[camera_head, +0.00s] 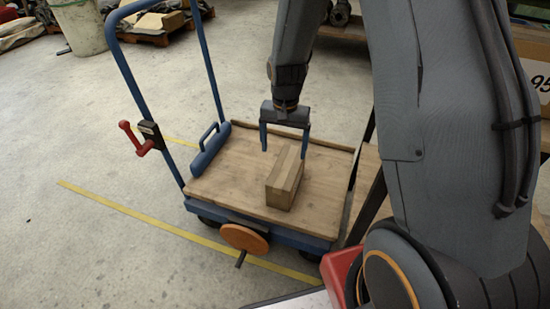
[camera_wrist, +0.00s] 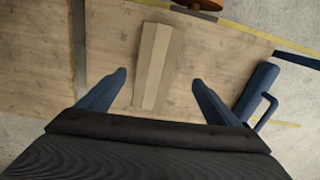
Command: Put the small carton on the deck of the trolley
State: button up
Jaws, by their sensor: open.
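The small carton (camera_head: 284,179) is a brown box lying on the wooden deck (camera_head: 236,172) of the blue-framed trolley, right of the deck's middle. It also shows in the wrist view (camera_wrist: 153,66), flat on the boards (camera_wrist: 210,50). My gripper (camera_head: 285,153) is open above the deck, behind the carton in the head view. In the wrist view its two blue fingers (camera_wrist: 158,80) are spread apart, one on each side of the near end of the carton, with gaps between. Nothing is held.
The trolley's blue push handle (camera_head: 125,70) rises at the left, with a red lever (camera_head: 131,138) on it. An orange disc (camera_head: 244,238) is at the front. Open concrete floor lies left.

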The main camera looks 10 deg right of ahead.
jog(key=s+a+r+n, duration=0.2)
jog(key=s+a+r, duration=0.25)
jog(key=r, duration=0.25)
jog(key=s+a+r+n, duration=0.3)
jog(key=s+r, duration=0.2)
jog(key=r, duration=0.2)
jog(key=s+a+r+n, duration=0.1)
jog(key=s+r+n, duration=0.1)
jog(key=s, duration=0.5)
jog(key=s+a+r+n, duration=0.2)
jog(key=s+r+n, duration=0.1)
jog(key=s+r, duration=0.2)
jog(key=s, duration=0.2)
jog(key=shift+s+a+y, duration=0.15)
jog(key=shift+s+y, duration=0.15)
jog(key=shift+s, duration=0.1)
jog(key=d+r+m+p, duration=0.4)
jog(key=d+r+p, duration=0.8)
jog(key=p, duration=1)
jog(key=shift+s+r, duration=0.25)
jog(key=shift+r, duration=1.1)
